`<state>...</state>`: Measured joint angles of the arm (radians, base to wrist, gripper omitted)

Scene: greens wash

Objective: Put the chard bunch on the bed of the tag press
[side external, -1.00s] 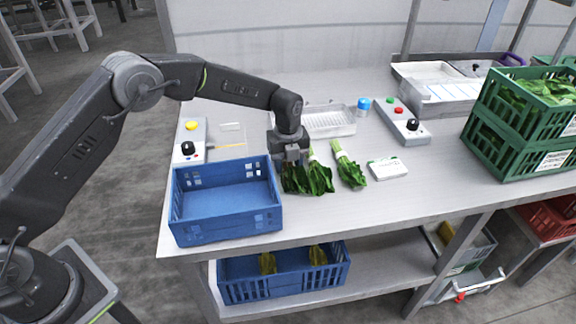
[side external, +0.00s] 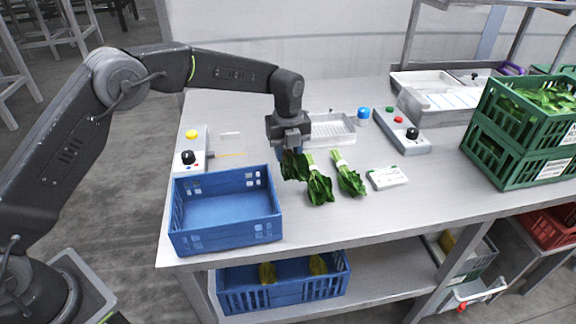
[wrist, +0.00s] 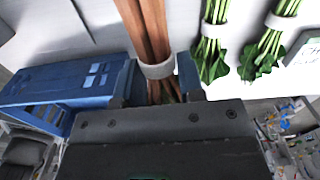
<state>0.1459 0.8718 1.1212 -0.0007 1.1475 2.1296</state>
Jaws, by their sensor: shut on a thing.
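My gripper (side external: 290,147) is shut on the chard bunch (side external: 294,167), which hangs dark green leaves below the fingers, a little above the table. In the wrist view the bunch (wrist: 145,30) shows red-brown stems and a pale band between the fingers (wrist: 160,80). A grey control box with a yellow button and black knob (side external: 191,148) stands at the table's left, beside a flat area with a pale plate and a yellow strip (side external: 228,154). This may be the tag press; I cannot tell for certain. The gripper is to its right.
Two green bunches with pale stems (side external: 318,186) (side external: 347,178) lie right of the gripper. A blue crate (side external: 226,238) stands in front at left. Behind are a white perforated tray (side external: 335,128) and a blue-capped jar (side external: 363,116). Another control box (side external: 403,133) and green crates (side external: 510,165) stand right.

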